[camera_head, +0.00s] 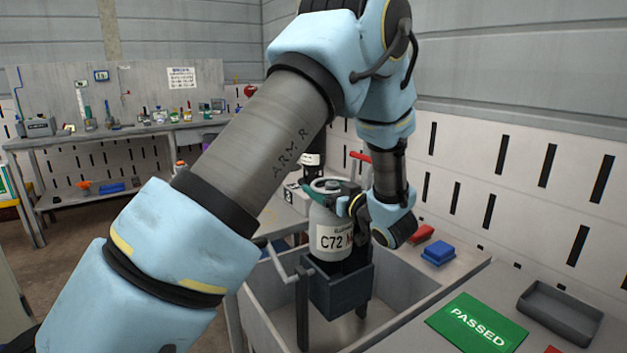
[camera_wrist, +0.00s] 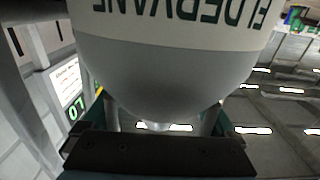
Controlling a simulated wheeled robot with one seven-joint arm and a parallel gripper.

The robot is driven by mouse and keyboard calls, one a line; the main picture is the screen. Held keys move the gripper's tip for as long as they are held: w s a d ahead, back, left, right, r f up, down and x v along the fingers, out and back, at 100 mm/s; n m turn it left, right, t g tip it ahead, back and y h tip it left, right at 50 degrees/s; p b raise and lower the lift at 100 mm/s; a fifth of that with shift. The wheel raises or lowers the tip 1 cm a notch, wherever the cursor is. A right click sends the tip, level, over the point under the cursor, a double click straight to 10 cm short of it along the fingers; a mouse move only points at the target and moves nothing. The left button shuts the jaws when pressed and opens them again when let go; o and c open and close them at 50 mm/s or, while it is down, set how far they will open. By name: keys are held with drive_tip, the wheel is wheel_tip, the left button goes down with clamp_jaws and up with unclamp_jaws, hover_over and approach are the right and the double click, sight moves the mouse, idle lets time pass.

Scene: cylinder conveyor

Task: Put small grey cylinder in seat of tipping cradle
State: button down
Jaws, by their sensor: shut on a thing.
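The small grey cylinder (camera_head: 328,222) stands roughly upright in the head view, with a white label reading C72. My gripper (camera_head: 340,190) is shut on it near the top, around its collar. In the wrist view the cylinder (camera_wrist: 165,75) fills the upper middle, its shoulder and label close to the camera. The tipping cradle (camera_head: 337,292) is a dark box-like holder on legs with a crank handle at its left. The cylinder's lower end is at the cradle's upper edge. I cannot tell whether it rests in the seat, which is hidden.
The cradle stands inside a grey walled bay (camera_head: 262,318). A blue block (camera_head: 438,252) and a red item (camera_head: 422,233) lie to the right. A green PASSED mat (camera_head: 477,325) and an empty grey tray (camera_head: 560,312) are at front right.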

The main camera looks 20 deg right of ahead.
sight(345, 245)
drive_tip(key=shift+s+d+r, duration=0.1)
drive_tip(key=shift+s+d, duration=0.15)
drive_tip(key=shift+s, duration=0.25)
drive_tip(key=shift+s+d+r, duration=0.1)
drive_tip(key=shift+s+d, duration=0.15)
drive_tip(key=shift+s, duration=0.2)
drive_tip(key=shift+f+p, duration=1.15)
drive_tip(key=shift+f, duration=4.9)
unclamp_jaws()
drive_tip(key=shift+f, duration=0.2)
drive_tip(key=shift+r, duration=0.15)
drive_tip(key=b+v, duration=0.3)
drive_tip(key=v, duration=0.8)
drive_tip(key=shift+b, duration=0.4)
drive_tip(key=shift+s+d, duration=0.15)
drive_tip(key=shift+s, duration=0.35)
drive_tip(key=shift+s, duration=0.1)
